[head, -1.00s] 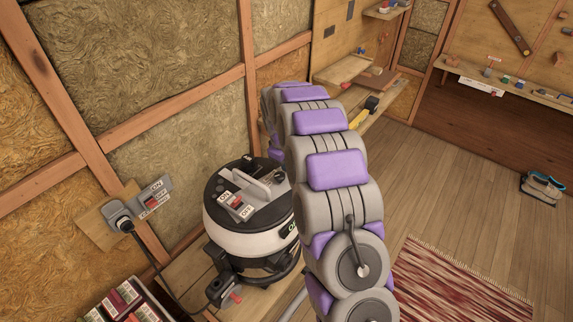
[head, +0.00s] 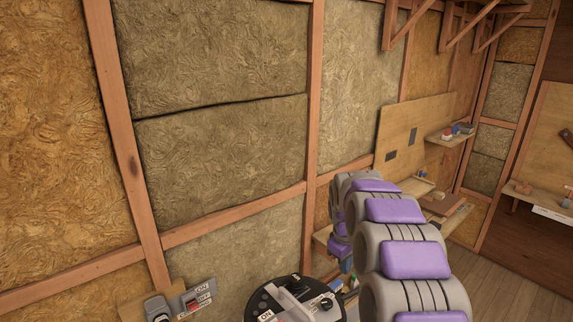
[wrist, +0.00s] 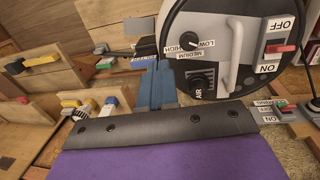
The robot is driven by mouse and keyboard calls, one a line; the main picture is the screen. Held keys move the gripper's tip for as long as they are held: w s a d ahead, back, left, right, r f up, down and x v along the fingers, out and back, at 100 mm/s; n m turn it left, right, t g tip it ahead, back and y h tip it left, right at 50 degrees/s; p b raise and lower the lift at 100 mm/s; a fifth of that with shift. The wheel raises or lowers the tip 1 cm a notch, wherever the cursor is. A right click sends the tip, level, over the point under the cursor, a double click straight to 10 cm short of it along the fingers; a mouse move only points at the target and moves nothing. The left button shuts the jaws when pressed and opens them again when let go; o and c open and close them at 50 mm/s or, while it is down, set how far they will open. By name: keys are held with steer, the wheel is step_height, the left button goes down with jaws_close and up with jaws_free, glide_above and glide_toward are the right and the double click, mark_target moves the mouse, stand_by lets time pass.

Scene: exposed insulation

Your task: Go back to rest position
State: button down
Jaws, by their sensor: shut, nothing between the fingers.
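My gripper (wrist: 155,88) shows in the wrist view as blue fingers, closed together with nothing between them. Just beyond and to the right of it is the round dark top of the vacuum (wrist: 222,80). The top has a LOW/MEDIUM/HIGH knob, an AIR dial, a pale handle and a red ON/OFF switch (wrist: 280,47). I cannot tell whether the fingers touch it. In the head view the vacuum (head: 285,308) is cut off at the bottom edge.
A wall switch (head: 198,297) with a plug (head: 157,308) beside it is at the lower left. Exposed insulation (head: 215,150) between wooden studs fills the wall. Shelves and a board (head: 420,125) are at the back right. Wooden floor (head: 490,275) shows at the lower right.

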steer(key=s+a+r+m+g, duration=0.1)
steer(key=s+a+r+m, duration=0.15)
steer(key=s, duration=0.85)
steer(key=s+a+r+m, duration=0.1)
steer(key=s+a+r, duration=0.15)
steer(key=s, duration=0.75)
steer(key=s+f+m+g+y+b, duration=0.1)
steer(key=s+f+m, duration=0.1)
steer(key=s, duration=2.2)
steer(key=shift+d+f+m+g, duration=0.3)
steer(key=shift+d+f+m, duration=0.05)
steer(key=shift+m, duration=0.4)
steer(key=shift+a, duration=0.1)
steer(key=shift+a, duration=0.4)
